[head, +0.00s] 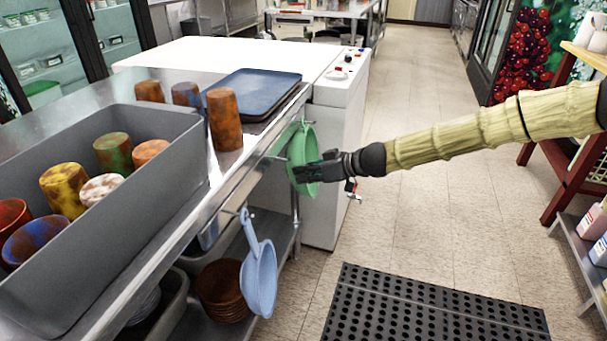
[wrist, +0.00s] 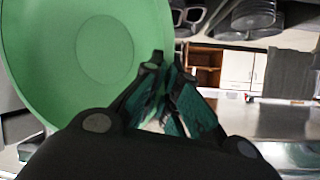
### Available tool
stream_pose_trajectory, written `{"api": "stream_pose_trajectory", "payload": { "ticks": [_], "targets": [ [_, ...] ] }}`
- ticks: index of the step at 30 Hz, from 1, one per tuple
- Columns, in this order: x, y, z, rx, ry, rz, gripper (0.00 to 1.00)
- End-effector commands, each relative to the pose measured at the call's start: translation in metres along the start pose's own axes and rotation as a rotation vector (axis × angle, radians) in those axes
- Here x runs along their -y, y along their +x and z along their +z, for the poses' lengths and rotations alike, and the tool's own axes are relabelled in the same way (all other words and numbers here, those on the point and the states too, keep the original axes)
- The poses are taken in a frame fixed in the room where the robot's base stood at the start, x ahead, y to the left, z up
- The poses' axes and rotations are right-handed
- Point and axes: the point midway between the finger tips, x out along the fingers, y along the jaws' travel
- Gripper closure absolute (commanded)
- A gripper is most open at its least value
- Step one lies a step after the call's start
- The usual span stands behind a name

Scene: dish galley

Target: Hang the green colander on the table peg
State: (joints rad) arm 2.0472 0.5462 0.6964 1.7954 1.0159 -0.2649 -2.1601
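The green colander (head: 302,150) is upright at the table's side, near its far corner, with its narrow handle end at the top. It fills the upper left of the wrist view (wrist: 60,55). My gripper (head: 300,172) is at the lower part of the bowl. In the wrist view its fingers (wrist: 162,66) come together at the colander's right rim and appear shut on it. A thin metal peg (head: 277,158) sticks out from the table side, just left of the colander. Whether the handle touches a peg is hidden.
A blue colander (head: 259,275) hangs from a nearer peg on the steel table (head: 225,190). On the table are a grey bin (head: 130,240) of cups, loose cups and blue trays (head: 255,92). A white cabinet (head: 335,120) stands just behind. The floor to the right is open, with a black mat (head: 430,310).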

Motion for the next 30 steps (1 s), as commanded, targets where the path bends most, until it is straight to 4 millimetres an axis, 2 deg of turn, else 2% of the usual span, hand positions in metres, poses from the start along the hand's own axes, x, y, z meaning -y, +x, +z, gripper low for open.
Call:
{"api": "stream_pose_trajectory", "payload": {
  "ticks": [1, 5, 6, 21, 30],
  "targets": [
    [0.0, 0.0, 0.0, 0.0, 0.0, 0.0, 0.96],
    [0.0, 0.0, 0.0, 0.0, 0.0, 0.0, 0.73],
    [0.0, 0.0, 0.0, 0.0, 0.0, 0.0, 0.7],
    [0.0, -0.001, -0.001, 0.0, 0.001, 0.0, 0.7],
    [0.001, -0.011, -0.006, 0.001, 0.002, 0.0, 0.7]
  ]
}}
